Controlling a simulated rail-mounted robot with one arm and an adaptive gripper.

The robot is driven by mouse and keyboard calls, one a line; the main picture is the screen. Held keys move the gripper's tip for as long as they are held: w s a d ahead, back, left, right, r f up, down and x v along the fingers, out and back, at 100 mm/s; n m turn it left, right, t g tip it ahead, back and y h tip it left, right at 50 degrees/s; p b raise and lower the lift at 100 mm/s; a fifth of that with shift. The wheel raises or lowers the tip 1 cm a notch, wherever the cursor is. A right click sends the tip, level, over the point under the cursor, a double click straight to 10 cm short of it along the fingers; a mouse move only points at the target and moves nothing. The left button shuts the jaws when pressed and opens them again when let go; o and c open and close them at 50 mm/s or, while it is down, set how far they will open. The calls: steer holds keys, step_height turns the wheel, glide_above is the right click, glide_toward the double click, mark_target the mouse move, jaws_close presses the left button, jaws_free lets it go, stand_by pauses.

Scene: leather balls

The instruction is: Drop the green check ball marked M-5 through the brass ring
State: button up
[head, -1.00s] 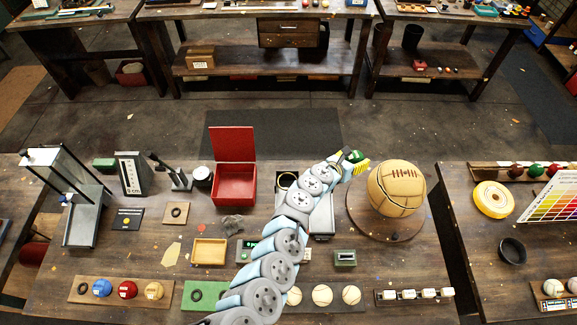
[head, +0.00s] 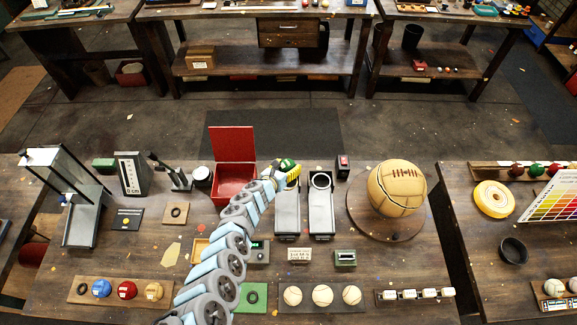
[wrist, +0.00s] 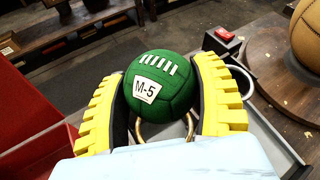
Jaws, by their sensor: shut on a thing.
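The green ball (wrist: 165,82) has a white M-5 label and white stitches facing the wrist camera. My gripper (wrist: 160,100) is shut on it, with a yellow ridged finger on each side. In the head view the green ball (head: 289,164) and my gripper (head: 284,172) are over the top end of the left grey chute (head: 288,213). Parts of a brass-coloured ring (wrist: 144,138) show below the ball in the wrist view; the ball hides the rest. I cannot tell the height gap between them.
A second grey chute with a pale ring (head: 321,181) stands just right. An open red box (head: 233,146) is close on the left. A small red-topped block (head: 343,163) and a large tan ball (head: 397,190) on a round board are further right.

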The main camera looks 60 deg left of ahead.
step_height(320, 180, down, 7)
steer(key=b, duration=0.7)
steer(key=shift+r, duration=0.15)
steer(key=o, duration=1.3)
steer(key=shift+o, duration=0.2)
step_height(320, 180, up, 9)
steer(key=p, duration=1)
stand_by(1.0)
